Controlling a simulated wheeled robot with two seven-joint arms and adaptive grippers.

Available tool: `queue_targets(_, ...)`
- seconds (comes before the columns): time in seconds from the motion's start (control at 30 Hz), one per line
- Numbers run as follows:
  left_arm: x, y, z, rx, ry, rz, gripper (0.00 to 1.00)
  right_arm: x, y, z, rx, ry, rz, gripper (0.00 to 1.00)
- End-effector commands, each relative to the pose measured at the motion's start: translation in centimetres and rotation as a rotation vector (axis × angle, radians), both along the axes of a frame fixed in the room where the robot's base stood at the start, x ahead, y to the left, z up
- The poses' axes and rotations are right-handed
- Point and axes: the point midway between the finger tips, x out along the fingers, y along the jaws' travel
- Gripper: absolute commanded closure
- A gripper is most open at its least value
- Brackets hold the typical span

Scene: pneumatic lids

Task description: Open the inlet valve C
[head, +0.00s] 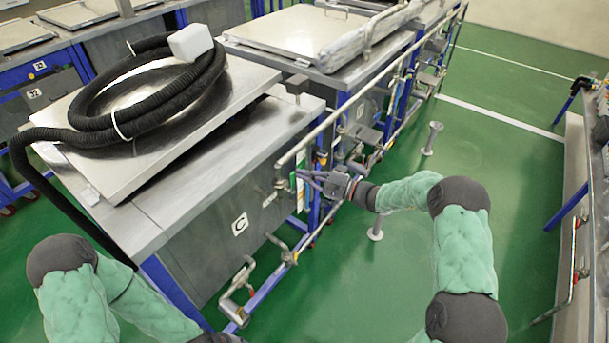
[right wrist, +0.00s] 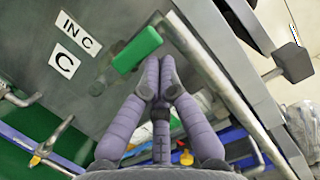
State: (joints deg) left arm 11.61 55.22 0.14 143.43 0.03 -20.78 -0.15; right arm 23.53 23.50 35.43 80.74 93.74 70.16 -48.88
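The tank marked C (head: 240,224) stands at left centre in the head view. In the right wrist view its steel wall carries the labels "IN C" (right wrist: 78,32) and "C" (right wrist: 64,62). The green valve handle (right wrist: 137,49) is beside the "IN C" label, just beyond my right fingertips. My right gripper (right wrist: 160,72) has its fingers drawn together at the tips, with nothing clearly held between them. In the head view my right gripper (head: 308,177) reaches left to the tank's corner, by the pipes. My left arm is at the lower left; its fingers are not in view.
A steel rail (head: 330,122) runs along the tanks, close to my right gripper; it also crosses the right wrist view (right wrist: 215,75). A black hose (head: 125,122) lies coiled on the tank lid.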

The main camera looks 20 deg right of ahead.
Motion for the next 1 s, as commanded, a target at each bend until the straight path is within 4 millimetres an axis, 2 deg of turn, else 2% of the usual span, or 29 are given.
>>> queue_targets(0.17, 0.0, 0.0, 0.0, 0.000, 0.000, 0.000, 0.60, -0.3, -0.4, 0.0, 0.000, 0.000, -0.001, 1.00)
queue_targets(0.27, 0.0, 0.0, 0.0, 0.000, 0.000, 0.000, 0.60, -0.9, -1.4, 0.0, 0.000, -0.001, -0.003, 1.00)
queue_targets(0.73, 0.0, 0.0, 0.0, 0.000, 0.000, 0.000, 0.60, -6.2, -8.1, -0.6, 0.000, 0.001, -0.004, 1.00)
queue_targets(1.0, 0.0, 0.0, 0.0, 0.000, 0.000, 0.000, 0.60, -7.4, -9.4, -0.7, 0.000, 0.000, -0.001, 1.00)
